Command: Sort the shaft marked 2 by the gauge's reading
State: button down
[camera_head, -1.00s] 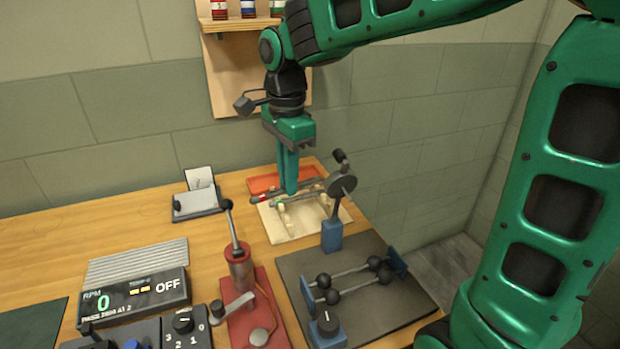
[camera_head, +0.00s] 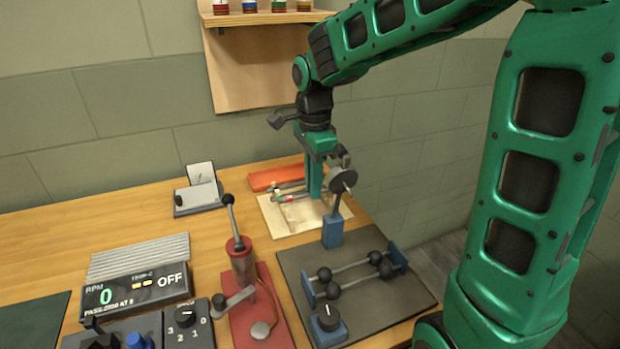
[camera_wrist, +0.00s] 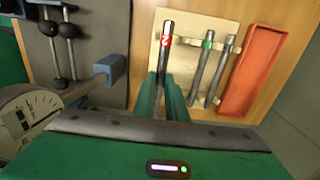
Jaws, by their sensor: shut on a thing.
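My gripper (camera_head: 315,194) is shut on the shaft with a red band marked 2 (camera_wrist: 167,28). In the wrist view the shaft sticks out ahead from between the fingers (camera_wrist: 163,98). In the head view it shows as a dark rod with a red band (camera_head: 288,198), over the beige rack (camera_head: 292,219). The fingers cover its other part, and I cannot tell its exact height over the rack. The dial gauge (camera_head: 343,180) stands on a blue post just right of my gripper, seen edge-on. Its white face (camera_wrist: 22,120) shows at left in the wrist view; the reading is too unclear.
A green-banded shaft (camera_wrist: 204,65) and a pale-banded one (camera_wrist: 225,65) lie on the rack beside an orange-red tray (camera_wrist: 255,68). A dark plate (camera_head: 390,303) carries rods with black balls. A red lever device (camera_head: 240,262) and a display reading 0, OFF (camera_head: 135,297) stand nearer.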

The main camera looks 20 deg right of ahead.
jog(key=shift+f, duration=2.7)
jog(key=c, duration=1.7)
grip_release()
notch_tip(320, 180, up, 11)
jog(key=shift+w+f, duration=0.1)
jog(key=shift+f, duration=0.1)
jog(key=shift+d, duration=0.1)
